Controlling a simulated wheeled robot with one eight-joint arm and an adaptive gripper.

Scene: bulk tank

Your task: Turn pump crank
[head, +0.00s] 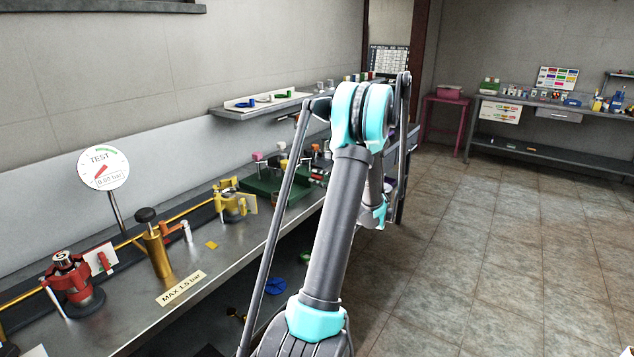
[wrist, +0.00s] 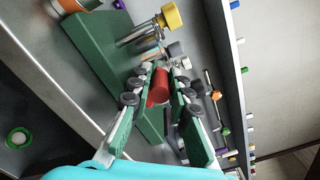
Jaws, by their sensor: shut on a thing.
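In the wrist view, my gripper (wrist: 162,74) is shut on a red cylinder (wrist: 158,88) that lies between its two padded fingers. Whether this cylinder is the pump crank's handle I cannot tell. A green base (wrist: 98,42) lies beside and behind it, with a yellow-capped rod (wrist: 168,16) and grey metal parts just past the fingertips. In the head view, my arm hides the gripper. The green base or tray (head: 264,190) shows on the bench left of my arm, with several coloured knobs above it.
On the bench (head: 205,262) stand a TEST gauge (head: 103,169), a brass cylinder with a black knob (head: 155,250), a red fitting (head: 72,281) and a yellow fitting (head: 231,203). A shelf (head: 262,106) runs above. The tiled floor (head: 500,250) at right is clear.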

